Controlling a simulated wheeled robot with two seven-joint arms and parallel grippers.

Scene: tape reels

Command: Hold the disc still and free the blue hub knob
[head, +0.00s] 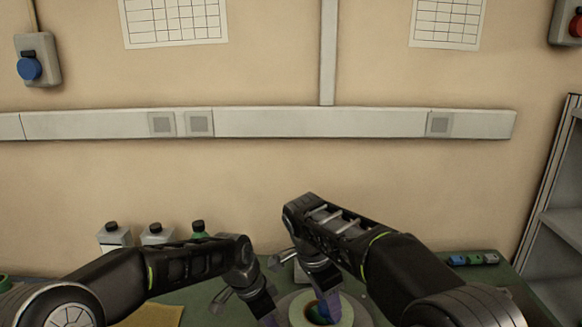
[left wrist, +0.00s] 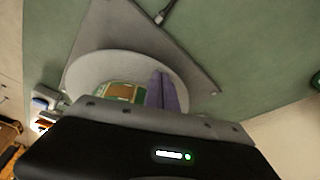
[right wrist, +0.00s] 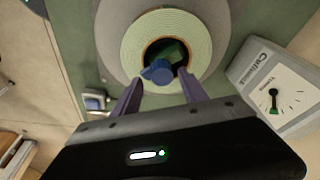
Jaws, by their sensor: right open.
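A grey disc (right wrist: 113,45) carries a pale green tape reel (right wrist: 133,48); the reel also shows in the head view (head: 344,310). The blue hub knob (right wrist: 158,72) sits at the reel's dark centre, beside a dark green part. My right gripper (right wrist: 161,80) is open over the reel, its purple fingertips on either side of the knob with gaps. My left gripper (head: 270,318) is at the disc's left side. In the left wrist view its fingers (left wrist: 162,76) are close together over the disc (left wrist: 90,70); whether they touch its rim cannot be told.
A grey dial box (right wrist: 283,95) stands close beside the disc. Several bottles (head: 154,235) stand at the back left, and a yellow sheet (head: 150,316) lies in front. Small coloured blocks (head: 473,259) lie at the right near a shelf (head: 562,225). Green tabletop is clear near the blocks.

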